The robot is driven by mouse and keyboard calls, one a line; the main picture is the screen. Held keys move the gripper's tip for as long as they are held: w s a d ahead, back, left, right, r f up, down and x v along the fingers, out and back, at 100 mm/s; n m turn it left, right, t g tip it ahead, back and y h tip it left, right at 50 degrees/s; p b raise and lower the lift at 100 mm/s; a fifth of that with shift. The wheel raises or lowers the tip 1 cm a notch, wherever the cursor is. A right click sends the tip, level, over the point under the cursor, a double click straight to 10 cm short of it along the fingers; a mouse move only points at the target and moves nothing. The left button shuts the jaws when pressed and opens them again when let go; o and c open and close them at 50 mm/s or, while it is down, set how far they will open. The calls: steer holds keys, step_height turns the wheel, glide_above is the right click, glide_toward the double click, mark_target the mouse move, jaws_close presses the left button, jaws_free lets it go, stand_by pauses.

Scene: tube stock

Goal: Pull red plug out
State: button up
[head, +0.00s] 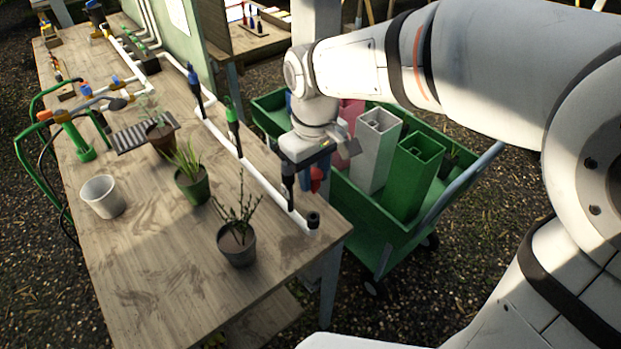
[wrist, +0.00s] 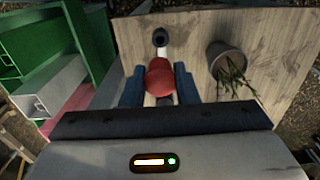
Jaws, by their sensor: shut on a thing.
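The red plug (wrist: 160,78) sits between the two blue-grey fingers of my gripper (wrist: 160,88) in the wrist view. My gripper is shut on it. In the head view the red plug (head: 317,178) shows beside the fingers of my gripper (head: 304,180), above the right edge of the wooden table. The white pipe (head: 262,182) runs along that edge to a dark end fitting (head: 313,220). In the wrist view a short white part with a dark opening (wrist: 160,37) shows beyond the plug. The plug's lower end is hidden, so I cannot tell whether it is still in the pipe.
A green plug (head: 231,112) and a blue plug (head: 193,80) stand along the pipe. Potted plants (head: 237,245) and a white pot (head: 103,196) stand on the table (head: 170,270). A green cart (head: 375,228) with tall square tubes is close on the right.

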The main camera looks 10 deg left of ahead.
mark_target(313, 173)
steer(key=shift+r+p, duration=1.9)
steer(key=shift+r, duration=0.6)
steer(key=shift+a, duration=0.1)
